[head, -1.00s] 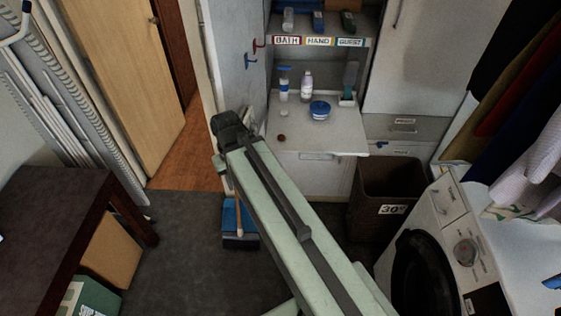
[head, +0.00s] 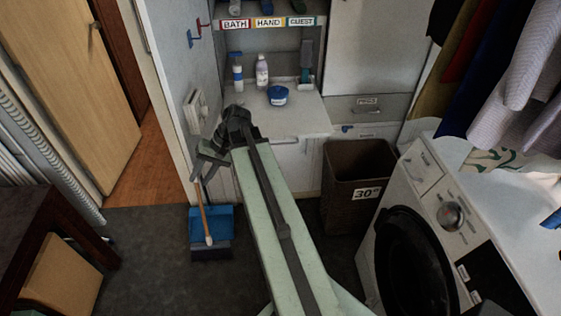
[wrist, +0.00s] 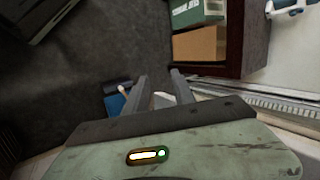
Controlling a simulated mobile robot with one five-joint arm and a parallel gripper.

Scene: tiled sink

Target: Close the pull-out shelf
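The pull-out shelf (head: 305,122) is a pale board sticking out of the cabinet in the head view, below the labelled compartments. A blue-lidded tub (head: 278,95), a white bottle (head: 262,71) and a blue-and-white spray bottle (head: 238,76) stand in the area on and behind it. My gripper (head: 206,161) is at the left of the shelf, pointing down and left, with its fingers apart and empty. In the wrist view my gripper (wrist: 160,82) shows two separated dark fingers, and the shelf is not visible there. My arm hides the shelf's left front part.
A blue dustpan and broom (head: 211,229) stand on the floor below my gripper. A brown bin (head: 352,165) stands right of the shelf, beside a washing machine (head: 425,245). A dark table (head: 60,220) is at the left.

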